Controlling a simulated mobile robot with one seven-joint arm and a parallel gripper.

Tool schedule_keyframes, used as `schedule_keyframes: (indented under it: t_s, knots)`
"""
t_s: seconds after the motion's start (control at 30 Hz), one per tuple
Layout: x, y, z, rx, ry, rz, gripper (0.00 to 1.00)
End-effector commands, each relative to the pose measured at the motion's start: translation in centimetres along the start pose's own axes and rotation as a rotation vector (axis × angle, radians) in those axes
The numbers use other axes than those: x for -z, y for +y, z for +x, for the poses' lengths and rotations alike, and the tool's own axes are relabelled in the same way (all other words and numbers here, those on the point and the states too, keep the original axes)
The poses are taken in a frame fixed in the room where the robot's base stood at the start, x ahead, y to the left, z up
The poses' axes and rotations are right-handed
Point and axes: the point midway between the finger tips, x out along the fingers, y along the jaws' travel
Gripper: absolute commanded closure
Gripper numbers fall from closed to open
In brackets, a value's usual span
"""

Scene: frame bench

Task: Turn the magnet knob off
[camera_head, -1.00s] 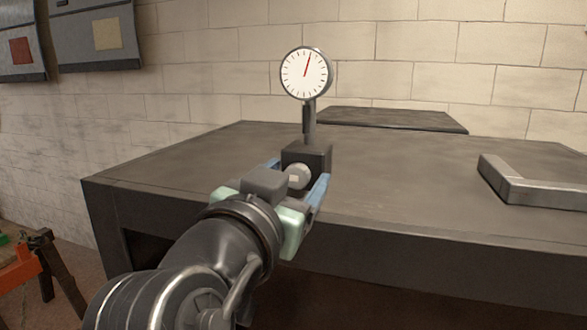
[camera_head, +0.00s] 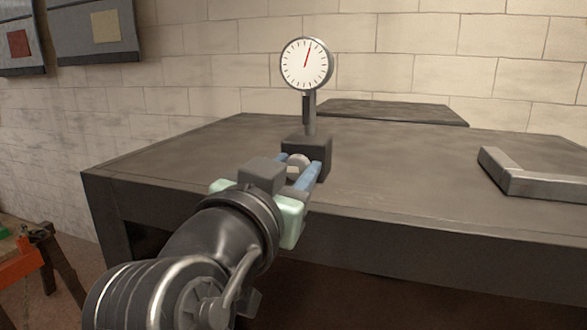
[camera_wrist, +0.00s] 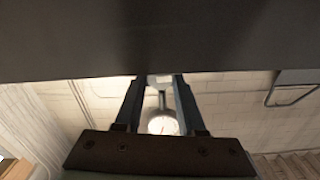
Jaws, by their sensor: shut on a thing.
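The magnet knob (camera_head: 298,160) is a pale round piece on the front of a dark block-shaped magnetic base (camera_head: 320,151). A post rises from the base to a round dial gauge (camera_head: 306,64) with a white face and a red needle. My gripper (camera_head: 302,166) has its blue fingers on either side of the knob and is shut on it. In the wrist view the knob (camera_wrist: 160,79) shows between the two fingertips (camera_wrist: 157,84), with the gauge face (camera_wrist: 163,125) beyond. The fingers and palm partly hide the knob, so its turn position is hard to tell.
The base stands near the front edge of a dark bench (camera_head: 420,180). A grey metal angle piece (camera_head: 540,185) lies on the right. A flat dark plate (camera_head: 390,111) lies at the back. The bench top between them is clear.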

Motion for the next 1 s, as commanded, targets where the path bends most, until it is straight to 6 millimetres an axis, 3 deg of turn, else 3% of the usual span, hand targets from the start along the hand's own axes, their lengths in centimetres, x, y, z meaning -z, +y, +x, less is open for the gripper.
schedule_keyframes:
  t_s: [0.7, 1.0]
  knots:
    - [0.1, -0.17, 0.01, 0.0, 0.004, -0.543, 1.0]
    - [0.1, -0.22, -0.01, -0.001, 0.005, -0.694, 1.0]
